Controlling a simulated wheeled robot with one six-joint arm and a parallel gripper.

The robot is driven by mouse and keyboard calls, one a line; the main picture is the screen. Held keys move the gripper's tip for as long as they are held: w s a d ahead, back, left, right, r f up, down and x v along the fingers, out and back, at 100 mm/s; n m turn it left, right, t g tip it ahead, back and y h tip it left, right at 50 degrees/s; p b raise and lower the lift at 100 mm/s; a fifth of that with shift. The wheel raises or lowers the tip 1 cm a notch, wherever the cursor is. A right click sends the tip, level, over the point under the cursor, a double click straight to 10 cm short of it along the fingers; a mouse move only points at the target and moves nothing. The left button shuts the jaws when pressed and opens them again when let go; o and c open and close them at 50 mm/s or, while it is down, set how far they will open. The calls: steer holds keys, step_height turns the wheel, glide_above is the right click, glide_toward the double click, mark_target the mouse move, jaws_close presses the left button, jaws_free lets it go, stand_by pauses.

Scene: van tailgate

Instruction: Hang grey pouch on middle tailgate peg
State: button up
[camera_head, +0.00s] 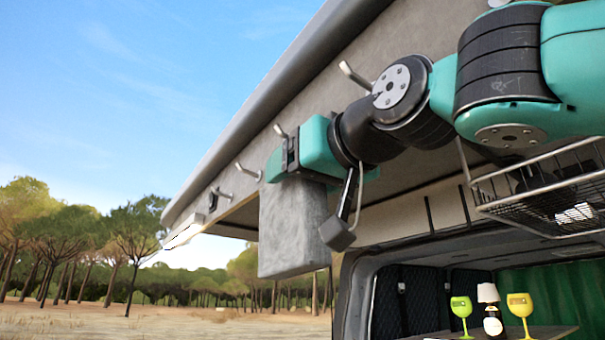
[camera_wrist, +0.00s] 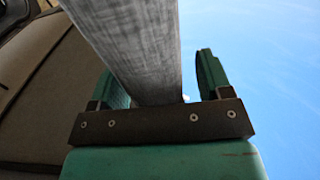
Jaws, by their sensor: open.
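The grey pouch (camera_head: 292,228) hangs flat and nearly upright under the tailgate (camera_head: 335,45) in the head view. My gripper (camera_head: 274,165) is at its top edge, close to the pegs. In the wrist view, the pouch (camera_wrist: 140,45) runs between the two green fingers of my gripper (camera_wrist: 160,82). The fingers are open, with a clear gap on the right side. Metal pegs line the tailgate, among them one left of my gripper (camera_head: 246,171) and one just above it (camera_head: 281,131). My gripper hides the pouch's top, so I cannot tell whether a peg carries it.
A dark mallet-like tool (camera_head: 338,232) hangs just right of the pouch. A wire basket (camera_head: 545,195) is at the right. Below it, a green goblet (camera_head: 461,306), a yellow goblet (camera_head: 520,304) and a bottle (camera_head: 492,322) stand in the van. Open air lies left of the tailgate.

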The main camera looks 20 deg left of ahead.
steer(key=b+v, duration=0.7)
steer(key=v, duration=1)
steer(key=w+d+f+g+h+b, duration=0.1)
steer(key=w+f+g+h, duration=0.25)
steer(key=f, duration=1.35)
steer(key=w+d+f+g+h+b, duration=0.2)
steer(key=w+f+h, duration=0.2)
steer(key=f, duration=1.4)
steer(key=s+d+f+m+g+h, duration=0.1)
steer(key=s+d+f+g, duration=0.2)
steer(key=f, duration=0.8)
steer(key=s+d+f+m+g+h+b, duration=0.1)
steer(key=s+d+f, duration=0.5)
steer(key=f, duration=0.6)
steer(key=shift+s+d+f+m+g, duration=0.25)
steer(key=shift+s+m+g, duration=0.25)
steer(key=shift+s+g, duration=0.55)
